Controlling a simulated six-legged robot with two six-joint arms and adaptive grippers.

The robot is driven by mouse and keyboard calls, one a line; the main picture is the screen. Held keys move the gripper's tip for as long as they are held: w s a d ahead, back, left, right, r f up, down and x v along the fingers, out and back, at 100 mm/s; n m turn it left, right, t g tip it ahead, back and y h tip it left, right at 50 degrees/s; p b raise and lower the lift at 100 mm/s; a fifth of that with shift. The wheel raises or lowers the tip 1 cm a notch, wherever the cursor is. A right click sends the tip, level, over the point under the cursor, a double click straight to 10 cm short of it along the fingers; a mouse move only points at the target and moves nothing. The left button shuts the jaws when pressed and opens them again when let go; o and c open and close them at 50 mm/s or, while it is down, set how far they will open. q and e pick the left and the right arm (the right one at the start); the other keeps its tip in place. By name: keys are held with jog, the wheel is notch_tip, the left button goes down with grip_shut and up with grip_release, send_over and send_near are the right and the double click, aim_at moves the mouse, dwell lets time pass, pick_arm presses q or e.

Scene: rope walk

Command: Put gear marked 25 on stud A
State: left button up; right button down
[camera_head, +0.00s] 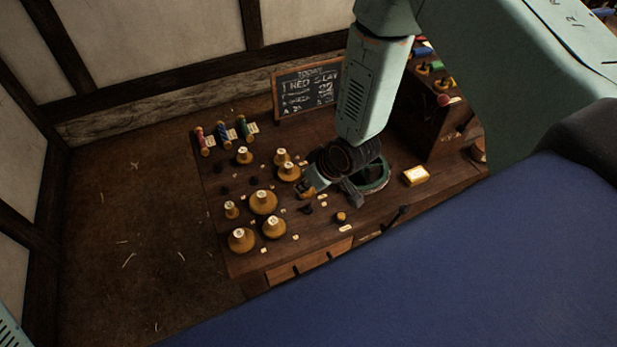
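Several brass-coloured gears with pale labels stand on the dark wooden bench (310,247). They include a large one (263,203), one at the front left (241,241), one beside it (274,229) and one near my gripper (289,173). The labels are too small to read, so I cannot tell which gear is marked 25. Small dark studs stand among them, such as this one (307,209); I cannot tell which is A. My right gripper (331,194) is low over the bench, right of the gears. Its fingers look spread, with no gear clearly between them. My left gripper is out of view.
A green-rimmed round dish (376,187) lies just right of my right gripper. A chalkboard (305,92) stands at the back, with coloured spools (223,134) left of it.

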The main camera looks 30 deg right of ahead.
aim_at(312, 193)
jog(key=shift+s+a+f, duration=0.15)
jog(key=shift+a+f, duration=0.05)
jog(key=shift+d+f+b, duration=0.2)
jog(key=shift+f+b, duration=0.25)
jog(key=shift+b, duration=0.15)
jog(key=shift+d+f+b, duration=0.2)
jog(key=shift+f+b, duration=0.1)
jog(key=shift+f, duration=0.2)
jog(key=shift+a+f+b, duration=0.35)
jog(key=shift+f+b, duration=0.15)
jog(key=shift+b, duration=0.1)
jog(key=shift+d+f+b, duration=0.3)
jog(key=shift+f+b, duration=0.15)
jog(key=shift+f, duration=0.2)
jog(key=shift+a+f, duration=0.1)
jog(key=shift+f, duration=0.25)
jog(key=shift+a+f+b, duration=0.15)
jog(key=shift+f+b, duration=0.05)
jog(key=shift+b, duration=0.25)
jog(key=shift+d+f, duration=0.15)
jog(key=shift+d, duration=0.05)
